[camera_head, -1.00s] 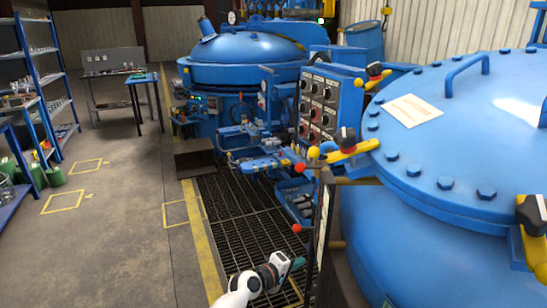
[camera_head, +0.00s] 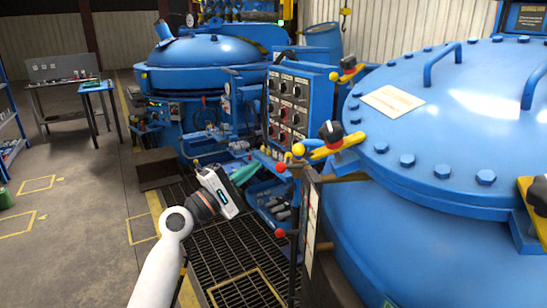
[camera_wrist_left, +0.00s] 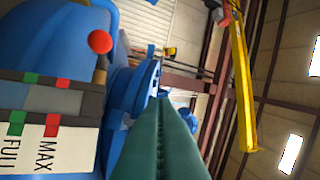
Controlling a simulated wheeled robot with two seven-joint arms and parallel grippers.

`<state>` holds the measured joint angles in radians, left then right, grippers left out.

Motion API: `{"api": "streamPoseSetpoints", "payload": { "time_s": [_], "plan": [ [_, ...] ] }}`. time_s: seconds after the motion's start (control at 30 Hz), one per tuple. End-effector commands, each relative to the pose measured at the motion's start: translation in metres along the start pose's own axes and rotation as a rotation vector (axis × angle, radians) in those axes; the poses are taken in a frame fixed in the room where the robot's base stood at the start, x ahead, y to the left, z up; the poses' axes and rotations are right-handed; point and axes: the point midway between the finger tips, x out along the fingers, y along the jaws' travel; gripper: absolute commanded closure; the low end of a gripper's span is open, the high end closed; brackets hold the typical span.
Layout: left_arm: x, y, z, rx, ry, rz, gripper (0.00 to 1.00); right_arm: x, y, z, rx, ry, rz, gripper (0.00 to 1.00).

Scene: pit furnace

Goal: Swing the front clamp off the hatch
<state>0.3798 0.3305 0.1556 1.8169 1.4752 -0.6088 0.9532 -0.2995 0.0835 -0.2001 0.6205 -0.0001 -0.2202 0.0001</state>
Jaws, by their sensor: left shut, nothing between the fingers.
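The blue hatch (camera_head: 450,110) is a large bolted lid at the right of the head view. Yellow clamps with black knobs sit on its rim: one at its left edge (camera_head: 332,147), one farther back (camera_head: 347,71), and one at the right picture edge (camera_head: 537,208), partly cut off. In the left wrist view the shut fingers (camera_wrist_left: 162,135) point upward. My right gripper is not in view.
A control panel (camera_head: 290,105) stands behind the left-edge clamp. A red-ball lever (camera_head: 280,233) and a dark upright board (camera_head: 311,215) stand between my left arm and the vessel. The wrist view shows a yellow bar (camera_wrist_left: 242,90) and a red ball (camera_wrist_left: 100,41). Floor at left is open.

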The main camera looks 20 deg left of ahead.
Motion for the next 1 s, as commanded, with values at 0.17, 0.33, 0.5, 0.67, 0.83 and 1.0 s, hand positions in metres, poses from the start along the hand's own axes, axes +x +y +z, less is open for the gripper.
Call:
{"api": "streamPoseSetpoints", "payload": {
  "time_s": [0.17, 0.33, 0.5, 0.67, 0.83, 1.0],
  "plan": [
    [0.026, -0.003, -0.001, -0.001, 0.002, -0.001, 1.00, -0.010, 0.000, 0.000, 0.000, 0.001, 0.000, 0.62],
    [0.061, -0.003, -0.001, -0.003, 0.001, -0.002, 1.00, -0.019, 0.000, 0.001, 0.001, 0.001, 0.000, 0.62],
    [0.092, -0.002, -0.001, -0.001, 0.001, 0.000, 1.00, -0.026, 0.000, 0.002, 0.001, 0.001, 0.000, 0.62],
    [0.092, -0.002, -0.018, 0.000, 0.000, 0.002, 1.00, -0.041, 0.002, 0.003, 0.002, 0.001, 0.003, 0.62],
    [0.086, -0.001, -0.033, 0.001, 0.000, 0.002, 1.00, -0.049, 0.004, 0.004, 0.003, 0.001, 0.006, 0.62],
    [0.083, 0.000, -0.038, 0.000, -0.001, 0.001, 1.00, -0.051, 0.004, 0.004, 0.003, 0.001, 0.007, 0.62]
  ]
}}
